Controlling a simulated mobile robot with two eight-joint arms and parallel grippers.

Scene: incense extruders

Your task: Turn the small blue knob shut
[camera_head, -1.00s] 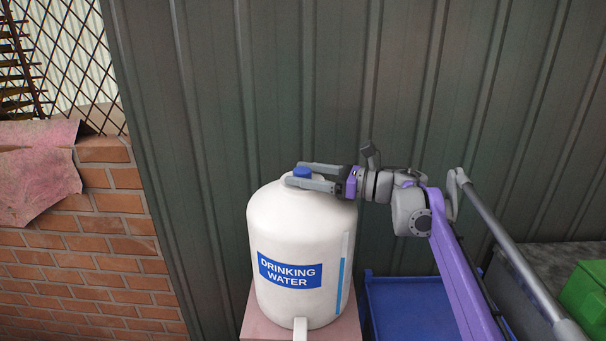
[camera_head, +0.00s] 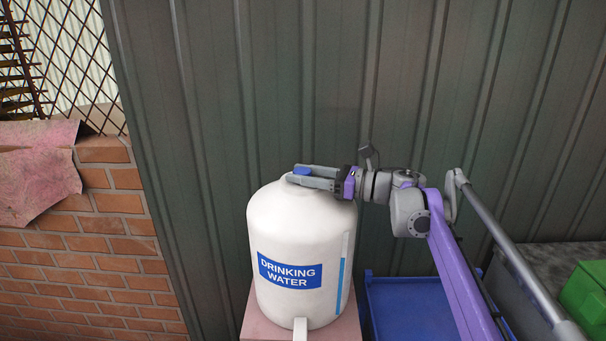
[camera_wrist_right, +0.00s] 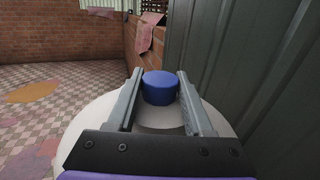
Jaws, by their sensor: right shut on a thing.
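The small blue knob (camera_head: 302,170) sits on top of the white drinking water tank (camera_head: 297,225). My right gripper (camera_head: 304,174) reaches in level from the right, and its fingers are closed on the knob's two sides. In the right wrist view the knob (camera_wrist_right: 159,88) stands between the two grey fingertips of my right gripper (camera_wrist_right: 158,90). In the head view the near finger hides part of the knob. My left gripper is in neither view.
The tank stands on a pinkish block (camera_head: 348,325). A blue crate (camera_head: 410,300) is to its right, with a green container (camera_head: 585,290) at the far right. A ribbed dark metal wall (camera_head: 300,80) rises close behind, and a brick wall (camera_head: 80,260) is on the left.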

